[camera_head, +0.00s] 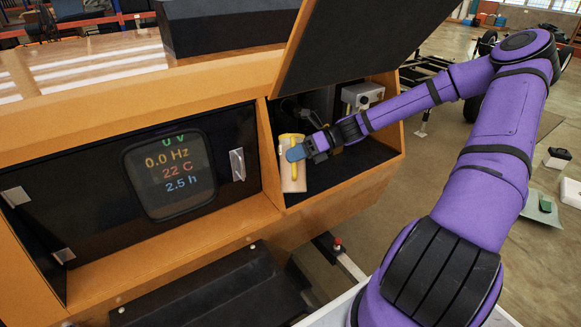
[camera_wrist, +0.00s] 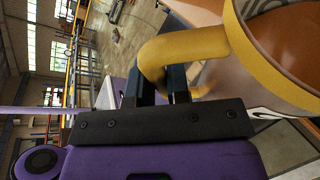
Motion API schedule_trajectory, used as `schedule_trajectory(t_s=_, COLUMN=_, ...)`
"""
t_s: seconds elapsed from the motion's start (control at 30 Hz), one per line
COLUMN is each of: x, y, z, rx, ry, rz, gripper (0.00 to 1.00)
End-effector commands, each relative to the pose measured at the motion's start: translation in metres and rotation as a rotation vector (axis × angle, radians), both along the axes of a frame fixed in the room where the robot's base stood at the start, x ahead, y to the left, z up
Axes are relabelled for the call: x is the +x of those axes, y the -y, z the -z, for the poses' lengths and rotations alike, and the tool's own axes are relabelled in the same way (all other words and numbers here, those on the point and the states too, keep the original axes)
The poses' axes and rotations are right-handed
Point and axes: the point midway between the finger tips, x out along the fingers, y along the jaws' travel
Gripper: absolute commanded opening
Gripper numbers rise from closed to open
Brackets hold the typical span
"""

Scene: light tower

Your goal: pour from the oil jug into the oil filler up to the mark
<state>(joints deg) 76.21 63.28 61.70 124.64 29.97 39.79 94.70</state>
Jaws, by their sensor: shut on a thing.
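The oil jug (camera_head: 294,183) is pale with a yellow rim and handle, at the left front of the open compartment. It looks about upright in the head view.
The raised black lid (camera_head: 360,45) hangs over the compartment (camera_head: 350,170). A grey box (camera_head: 362,95) with knobs stands at its back. A display panel (camera_head: 170,170) reading 0.0 Hz, 22 C and 2.5 h is on the left.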

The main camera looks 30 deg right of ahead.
Motion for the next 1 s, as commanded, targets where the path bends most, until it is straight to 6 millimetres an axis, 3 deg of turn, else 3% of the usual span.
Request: schedule_trajectory(t_s=1.0, x=0.0086, y=0.0042, z=-0.0085, rx=0.067, ry=-0.124, rz=-0.001, gripper=0.00)
